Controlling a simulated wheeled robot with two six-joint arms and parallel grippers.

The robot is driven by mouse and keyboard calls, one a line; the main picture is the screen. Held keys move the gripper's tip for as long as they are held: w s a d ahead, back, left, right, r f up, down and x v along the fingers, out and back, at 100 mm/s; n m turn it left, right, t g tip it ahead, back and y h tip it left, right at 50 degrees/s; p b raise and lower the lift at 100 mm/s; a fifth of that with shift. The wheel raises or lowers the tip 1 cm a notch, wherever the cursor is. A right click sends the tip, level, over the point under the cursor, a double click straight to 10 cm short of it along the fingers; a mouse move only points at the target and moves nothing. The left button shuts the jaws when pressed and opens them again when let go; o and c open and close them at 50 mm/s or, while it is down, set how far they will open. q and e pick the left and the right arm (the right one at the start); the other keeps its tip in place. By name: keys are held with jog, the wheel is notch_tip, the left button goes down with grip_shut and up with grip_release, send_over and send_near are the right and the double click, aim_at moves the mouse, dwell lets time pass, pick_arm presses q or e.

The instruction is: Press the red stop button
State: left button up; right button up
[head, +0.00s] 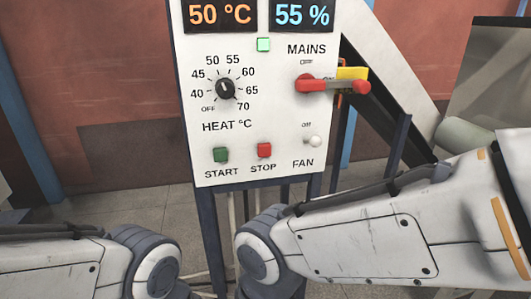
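Nothing covers the stop button. Neither gripper shows in the head view.
The panel also has a black heat dial (226,89), a red mains switch handle (332,86), a lit green lamp (264,44) and displays reading 50 °C and 55 %. Dark posts (212,240) stand under the panel. A grey cylinder (465,135) is at right.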

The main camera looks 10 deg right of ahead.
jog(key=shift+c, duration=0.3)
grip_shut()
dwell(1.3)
